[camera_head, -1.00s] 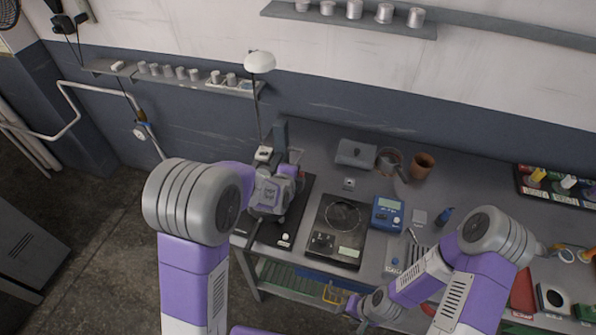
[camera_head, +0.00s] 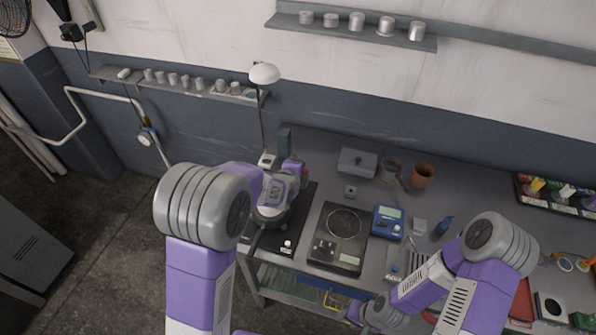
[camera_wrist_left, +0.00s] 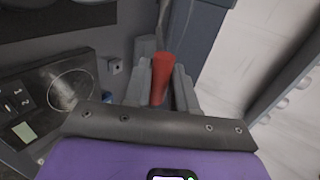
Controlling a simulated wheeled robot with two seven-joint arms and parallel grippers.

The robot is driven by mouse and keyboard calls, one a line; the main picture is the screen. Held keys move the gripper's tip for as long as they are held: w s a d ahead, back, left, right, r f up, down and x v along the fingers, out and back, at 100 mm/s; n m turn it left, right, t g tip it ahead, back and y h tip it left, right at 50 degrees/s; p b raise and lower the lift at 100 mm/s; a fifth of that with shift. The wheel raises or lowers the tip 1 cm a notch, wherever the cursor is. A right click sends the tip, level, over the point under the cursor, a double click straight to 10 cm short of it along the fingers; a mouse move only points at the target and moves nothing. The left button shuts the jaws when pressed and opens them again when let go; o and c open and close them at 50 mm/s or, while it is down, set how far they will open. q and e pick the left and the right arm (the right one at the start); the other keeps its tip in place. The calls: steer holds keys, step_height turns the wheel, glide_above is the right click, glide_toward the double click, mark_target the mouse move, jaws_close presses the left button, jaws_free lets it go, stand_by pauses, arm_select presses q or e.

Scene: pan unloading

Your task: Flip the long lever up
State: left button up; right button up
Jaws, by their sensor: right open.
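The long lever's red handle (camera_wrist_left: 160,78) stands upright in the left wrist view, in front of a grey column (camera_wrist_left: 194,40). My left gripper (camera_wrist_left: 160,90) has one finger on each side of the handle. I cannot tell whether the fingers touch it. In the head view my left wrist (camera_head: 278,193) is over the left end of the bench and hides most of the lever's device. My right gripper (camera_head: 356,310) is open and empty, low at the front edge of the bench, away from the lever.
A black scale with a round plate (camera_head: 338,238) and a blue meter (camera_head: 386,221) stand right of my left wrist. A grey lidded box (camera_head: 356,162) and a brown pot (camera_head: 423,174) are behind. A lamp (camera_head: 264,74) rises at the back left.

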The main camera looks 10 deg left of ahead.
arm_select(q)
steer(key=shift+o, duration=1.3)
steer(key=shift+w+r, duration=0.15)
steer(key=shift+w, duration=0.1)
steer(key=shift+o, duration=0.3)
steer(key=shift+w+d, duration=0.1)
steer(key=shift+w, duration=0.1)
steer(key=shift+s, duration=0.25)
steer(key=v, duration=0.7)
steer(key=shift+p, duration=0.4)
